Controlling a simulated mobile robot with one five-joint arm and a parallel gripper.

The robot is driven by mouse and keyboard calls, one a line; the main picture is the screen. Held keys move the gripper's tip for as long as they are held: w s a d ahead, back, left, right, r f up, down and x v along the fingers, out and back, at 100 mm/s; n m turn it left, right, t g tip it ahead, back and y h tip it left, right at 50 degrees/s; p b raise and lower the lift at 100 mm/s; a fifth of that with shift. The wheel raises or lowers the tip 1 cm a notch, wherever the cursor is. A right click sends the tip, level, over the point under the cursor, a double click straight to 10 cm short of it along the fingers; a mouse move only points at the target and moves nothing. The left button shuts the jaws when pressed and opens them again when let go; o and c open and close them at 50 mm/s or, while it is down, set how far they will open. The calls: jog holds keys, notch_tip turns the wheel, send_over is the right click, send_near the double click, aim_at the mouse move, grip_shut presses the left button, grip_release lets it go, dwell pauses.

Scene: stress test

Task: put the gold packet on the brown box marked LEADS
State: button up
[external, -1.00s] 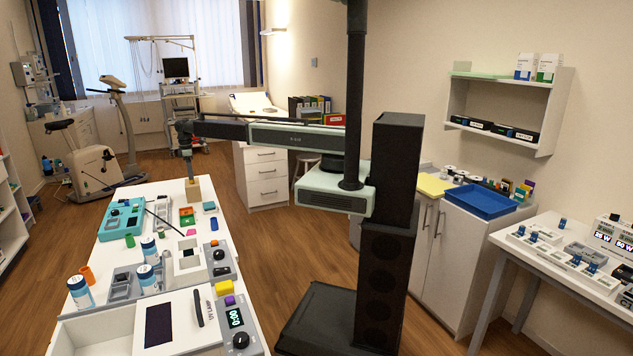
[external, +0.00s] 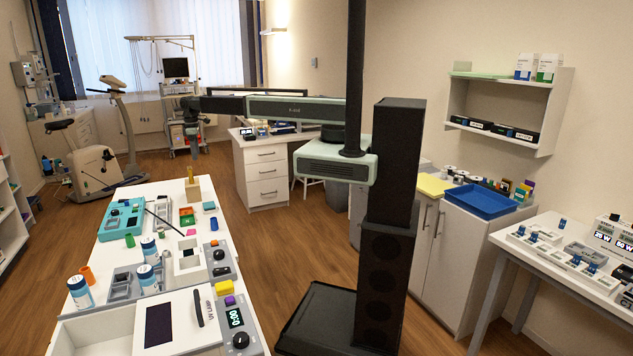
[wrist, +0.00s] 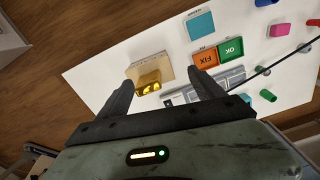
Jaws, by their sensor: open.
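The gold packet (wrist: 148,84) lies between my two fingertips in the wrist view and overlaps one edge of the brown box (wrist: 160,66). In the external view the packet (external: 190,174) stands on top of the brown box (external: 193,190) at the far end of the white table. I cannot read the marking on the box. My gripper (wrist: 160,79) is open and empty, with a finger on each side of the packet in the picture. In the external view my gripper (external: 191,150) hangs above the packet, apart from it.
Beside the box lie an orange FIX tile (wrist: 206,58), a green OK tile (wrist: 231,48) and a teal block (wrist: 200,25). A turquoise case (external: 122,218) stands nearer on the table. Open floor lies beyond the table edge.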

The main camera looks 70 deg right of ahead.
jog(key=s+a+m, duration=0.1)
jog(key=s+m, duration=0.6)
jog(key=s, duration=1.4)
jog(key=shift+s+a, duration=0.15)
jog(key=shift+s, duration=0.2)
